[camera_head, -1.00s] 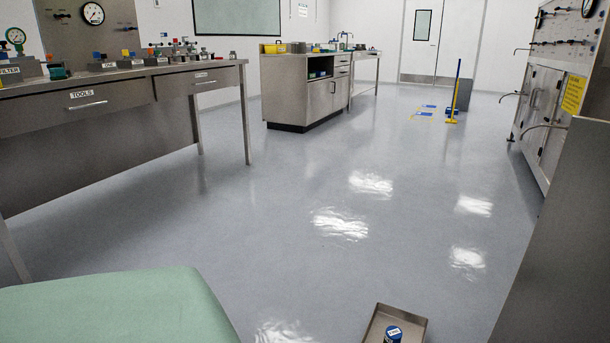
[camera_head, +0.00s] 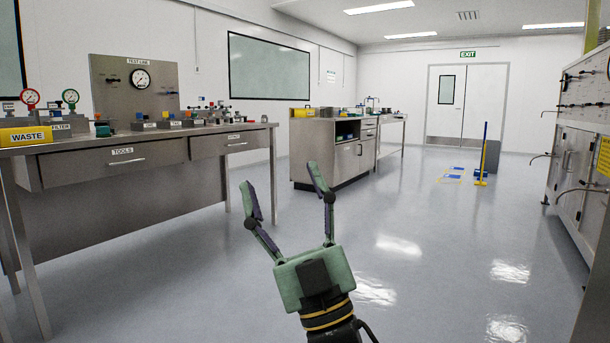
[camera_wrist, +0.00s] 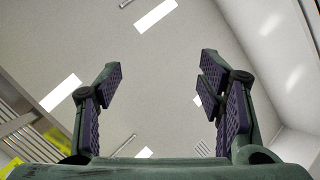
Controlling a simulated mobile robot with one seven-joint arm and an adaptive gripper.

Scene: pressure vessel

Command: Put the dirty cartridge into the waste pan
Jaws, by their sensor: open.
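My gripper (camera_head: 281,176) is raised in the middle of the head view, fingers apart and pointing up, with nothing between them. In the wrist view my gripper (camera_wrist: 160,82) is also open and empty against the ceiling. A yellow container labelled WASTE (camera_head: 27,136) sits on the near left end of the steel bench, left of my gripper and apart from it. Its inside cannot be seen. I cannot make out a dirty cartridge in either current view.
The steel bench (camera_head: 160,140) with drawers and several fittings runs along the left. A steel cabinet (camera_head: 330,160) stands further back, and a machine (camera_head: 585,130) is at the right. The middle floor (camera_head: 430,220) is clear.

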